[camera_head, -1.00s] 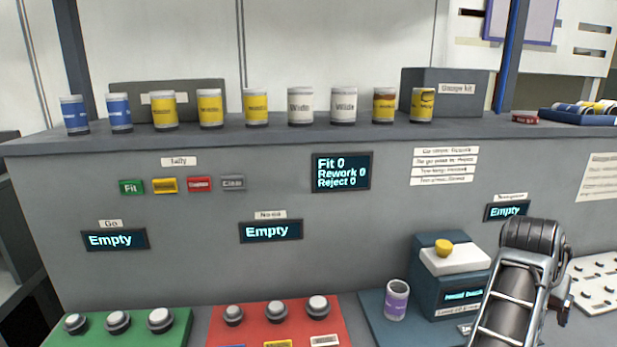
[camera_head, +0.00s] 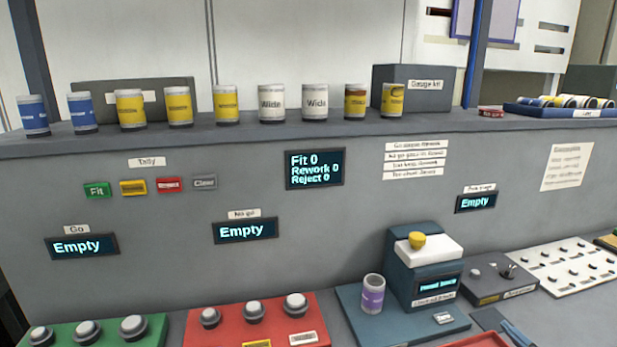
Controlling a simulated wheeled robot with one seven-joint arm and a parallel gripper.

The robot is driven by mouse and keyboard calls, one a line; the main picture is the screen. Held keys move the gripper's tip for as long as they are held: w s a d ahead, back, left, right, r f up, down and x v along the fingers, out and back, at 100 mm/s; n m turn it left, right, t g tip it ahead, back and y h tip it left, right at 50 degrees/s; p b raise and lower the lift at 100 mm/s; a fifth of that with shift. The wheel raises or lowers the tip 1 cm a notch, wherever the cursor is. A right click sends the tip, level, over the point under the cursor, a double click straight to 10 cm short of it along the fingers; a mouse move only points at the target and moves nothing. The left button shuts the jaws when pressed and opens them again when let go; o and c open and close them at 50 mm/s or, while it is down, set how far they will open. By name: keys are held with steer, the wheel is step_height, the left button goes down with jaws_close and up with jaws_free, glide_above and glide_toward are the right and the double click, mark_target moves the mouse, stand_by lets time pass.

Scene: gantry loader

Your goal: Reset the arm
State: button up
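The task names only my arm. No part of my arm or gripper shows in the head view now, so I cannot see whether the gripper is open or shut.
Several cans (camera_head: 178,106) stand along the shelf. Below are the tally screen (camera_head: 315,169), green plate (camera_head: 88,333), red plate (camera_head: 252,325) and a blue device (camera_head: 424,272) with a yellow knob. A purple-labelled cup (camera_head: 373,293) stands beside it. A white perforated board (camera_head: 566,270) lies at right.

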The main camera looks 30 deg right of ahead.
steer(key=s+a+r+t+y, duration=0.2)
steer(key=s+a+y, duration=0.5)
steer(key=s+a, duration=1.3)
steer(key=a+r, duration=0.1)
steer(key=a, duration=0.3)
steer(key=shift+y, duration=0.4)
